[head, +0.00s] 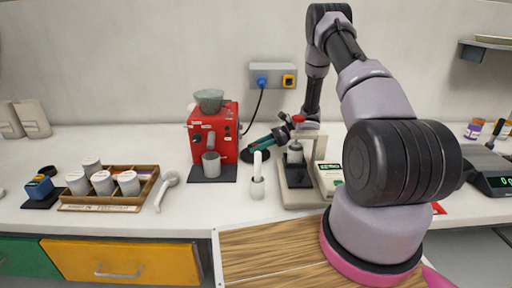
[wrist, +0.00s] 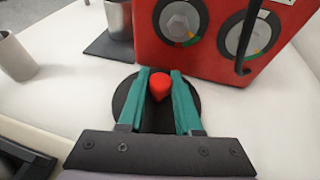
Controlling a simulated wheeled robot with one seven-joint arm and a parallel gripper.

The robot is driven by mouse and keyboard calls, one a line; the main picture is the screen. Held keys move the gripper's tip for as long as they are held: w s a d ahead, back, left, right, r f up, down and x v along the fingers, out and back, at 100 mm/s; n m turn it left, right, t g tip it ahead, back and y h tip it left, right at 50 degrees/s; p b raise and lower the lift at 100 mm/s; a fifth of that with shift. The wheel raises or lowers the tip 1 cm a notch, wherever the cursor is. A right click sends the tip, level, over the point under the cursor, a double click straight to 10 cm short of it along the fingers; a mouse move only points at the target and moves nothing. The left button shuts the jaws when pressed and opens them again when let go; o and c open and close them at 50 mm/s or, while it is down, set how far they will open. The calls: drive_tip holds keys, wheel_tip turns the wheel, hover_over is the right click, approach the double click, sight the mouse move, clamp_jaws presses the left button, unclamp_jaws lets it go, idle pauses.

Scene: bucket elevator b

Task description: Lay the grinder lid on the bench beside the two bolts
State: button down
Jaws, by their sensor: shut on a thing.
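The lid (wrist: 124,101) is a dark round disc with a red knob on top. My gripper (wrist: 160,76) has its two teal fingers on either side of the red knob, shut on it. In the head view my gripper (head: 254,146) reaches in from the right, with the lid's dark disc (head: 257,156) under its fingertips, beside the red machine (head: 230,140). The lid is low and looks about level; I cannot tell whether it touches the white bench (head: 110,137). I cannot make out the two bolts in either view.
The red machine has a grey-green bowl (head: 209,99) on top and a metal cup (head: 211,164) on a dark mat in front. A white upright piece (head: 257,180) stands just in front of the lid. A wooden box (head: 105,208) of white jars is at left. Clear bench lies behind it.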

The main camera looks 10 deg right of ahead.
drive_tip(key=shift+f, duration=0.15)
drive_tip(key=c, duration=0.6)
unclamp_jaws()
drive_tip(key=shift+d+r, duration=0.2)
drive_tip(key=v, duration=1.1)
drive_tip(key=shift+d+r, duration=0.1)
drive_tip(key=shift+d, duration=0.15)
drive_tip(key=shift+d, duration=0.1)
